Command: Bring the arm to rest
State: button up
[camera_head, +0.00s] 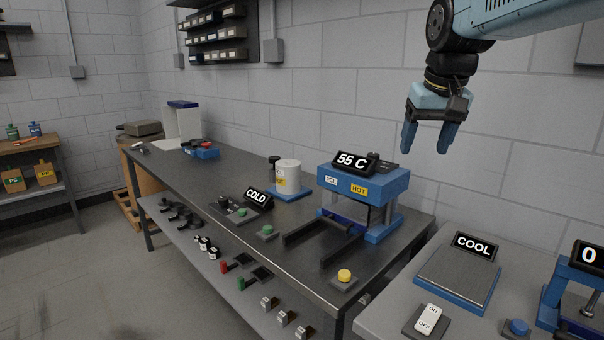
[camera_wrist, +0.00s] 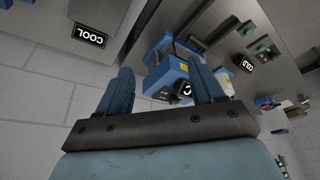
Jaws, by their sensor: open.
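My gripper (camera_head: 424,138) hangs from my blue arm at the upper right of the head view, fingers pointing down. It is open and empty, in the air above the benches and near the wall. Its two blue fingers also show in the wrist view (camera_wrist: 162,92), with a gap between them and nothing held. Below and to its left in the head view stands the blue press (camera_head: 388,183), with a display reading 55 C and a HOT label. The gripper is apart from the press and touches nothing.
A dark bench (camera_head: 225,175) carries a white cylinder (camera_head: 288,178), a COLD display (camera_head: 257,198) and a yellow button (camera_head: 344,275). The right bench holds a COOL plate (camera_head: 455,278), an ON/OFF switch (camera_head: 428,318) and a blue device reading 0 (camera_head: 588,256). The air around the gripper is clear.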

jog(key=s+f+t, duration=0.1)
jog(key=s+f, duration=1)
jog(key=s, duration=0.3)
jog(key=shift+s+f+t, duration=0.15)
jog(key=shift+f+t, duration=0.05)
jog(key=shift+t, duration=0.1)
